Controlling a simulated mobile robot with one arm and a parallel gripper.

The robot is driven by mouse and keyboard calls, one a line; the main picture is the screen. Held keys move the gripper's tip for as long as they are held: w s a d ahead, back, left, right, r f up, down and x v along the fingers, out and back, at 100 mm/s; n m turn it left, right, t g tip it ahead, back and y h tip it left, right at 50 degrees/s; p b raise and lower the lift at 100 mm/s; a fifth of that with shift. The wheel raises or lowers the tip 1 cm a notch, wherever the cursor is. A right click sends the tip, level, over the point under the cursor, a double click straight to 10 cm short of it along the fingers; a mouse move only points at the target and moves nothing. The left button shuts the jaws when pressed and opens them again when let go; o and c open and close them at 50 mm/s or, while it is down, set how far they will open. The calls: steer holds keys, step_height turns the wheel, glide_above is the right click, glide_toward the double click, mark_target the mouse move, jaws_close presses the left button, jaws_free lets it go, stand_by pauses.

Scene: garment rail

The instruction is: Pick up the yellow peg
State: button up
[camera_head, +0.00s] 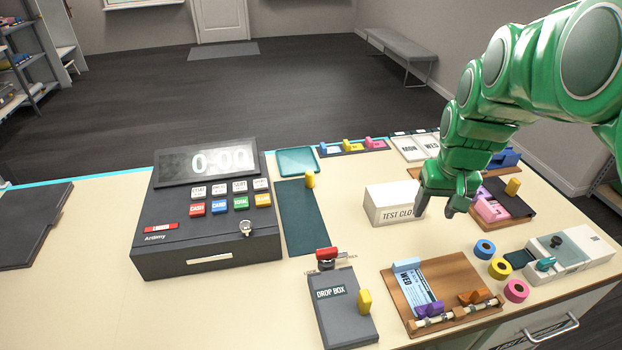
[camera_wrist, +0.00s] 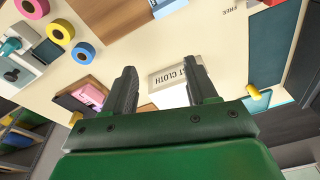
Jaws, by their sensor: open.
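Several yellow peg-like pieces are in the head view. One yellow peg (camera_head: 310,180) stands at the top edge of the dark green mat (camera_head: 303,222). Another yellow piece (camera_head: 364,301) is on the drop box, one (camera_head: 513,186) is at the dark tray on the right, and one (camera_head: 346,145) is in the back row. I cannot tell which is meant. My gripper (camera_head: 436,208) is open and empty, just right of the white test cloth box (camera_head: 392,206). In the wrist view, my gripper (camera_wrist: 163,72) points toward that box, with a yellow peg (camera_wrist: 255,92) to its right.
A dark cash register (camera_head: 206,232) stands left of the mat. The drop box (camera_head: 345,322) and a wooden board (camera_head: 453,268) lie at the front. Coloured tape rolls (camera_head: 485,249) and a pale device (camera_head: 570,250) are at the right. The counter's left part is mostly clear.

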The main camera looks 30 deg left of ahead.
steer(key=w+a+f+n+t+y, duration=0.1)
steer(key=w+a+f, duration=0.15)
steer(key=a, duration=0.65)
steer(key=w+a+f+n, duration=0.15)
steer(key=w+a, duration=0.25)
steer(key=a, duration=0.4)
steer(key=n+y, duration=0.2)
steer(key=n, duration=0.1)
glide_above(311, 173)
steer(key=s+d, duration=0.2)
steer(key=shift+m, duration=0.25)
step_height(311, 173, down, 4)
steer(key=shift+w+x, duration=0.2)
steer(key=shift+x, duration=1.75)
steer(key=shift+w+x, duration=0.2)
steer(key=shift+x, duration=1.7)
steer(key=shift+r, duration=0.1)
steer(key=shift+c, duration=0.4)
steer(key=c, duration=1)
